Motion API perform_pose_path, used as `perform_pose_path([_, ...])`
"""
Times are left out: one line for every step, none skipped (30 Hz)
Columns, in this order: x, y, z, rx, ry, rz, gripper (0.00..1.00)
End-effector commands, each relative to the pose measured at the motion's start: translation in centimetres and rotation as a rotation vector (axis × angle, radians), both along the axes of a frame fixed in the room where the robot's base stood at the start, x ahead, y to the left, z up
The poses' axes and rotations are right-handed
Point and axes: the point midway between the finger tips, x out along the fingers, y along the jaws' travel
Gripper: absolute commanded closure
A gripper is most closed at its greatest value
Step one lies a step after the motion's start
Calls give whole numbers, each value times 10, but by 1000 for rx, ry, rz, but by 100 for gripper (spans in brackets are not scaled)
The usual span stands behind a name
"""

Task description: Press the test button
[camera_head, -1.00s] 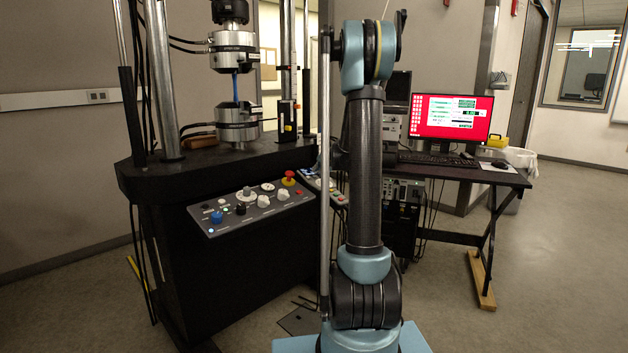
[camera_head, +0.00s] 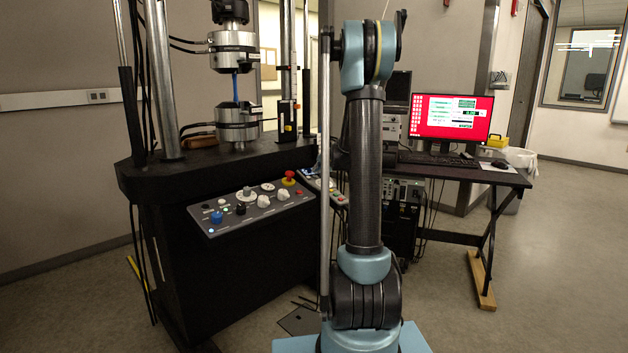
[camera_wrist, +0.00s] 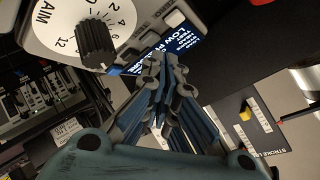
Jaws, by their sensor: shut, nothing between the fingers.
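No button is legibly marked as the test button, so I cannot tell which one it is. In the wrist view my gripper (camera_wrist: 163,63) is shut and empty. Its fingertips are just below a lit blue display (camera_wrist: 172,48) with white text, and I cannot tell whether they touch anything. In the head view a sloped control panel (camera_head: 232,228) with coloured knobs and buttons is on the black machine. My gripper is hidden there.
The testing machine (camera_head: 160,210) holds a blue specimen (camera_head: 236,87) between its grips. A small panel (camera_head: 335,190) sits partly behind my arm. A desk (camera_head: 480,175) with a red-screened monitor (camera_head: 450,118) stands at right. In the wrist view a yellow slider (camera_wrist: 245,113) is at right.

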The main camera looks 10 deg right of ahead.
Motion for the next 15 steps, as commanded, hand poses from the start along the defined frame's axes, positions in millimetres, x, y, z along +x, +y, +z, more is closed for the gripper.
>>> perform_pose_path([0,0,-1,0,0,0,100])
perform_pose_path([0,0,-1,0,0,0,100])
perform_pose_path([0,0,-2,0,0,0,100])
perform_pose_path([0,0,-3,0,0,0,100])
perform_pose_path([1,1,-4,0,0,0,100])
perform_pose_path([1,1,-5,0,0,0,100])
perform_pose_path([1,1,-5,0,0,0,100])
perform_pose_path([1,1,-6,0,0,0,100])
perform_pose_path([1,1,-6,0,0,0,100])
perform_pose_path([1,1,-6,0,0,0,100])
perform_pose_path([1,1,-6,0,0,0,100])
perform_pose_path([1,1,-6,0,0,0,100])
perform_pose_path([1,1,-6,0,0,0,100])
perform_pose_path([1,1,-6,0,0,0,100])
perform_pose_path([1,1,-6,0,0,0,100])
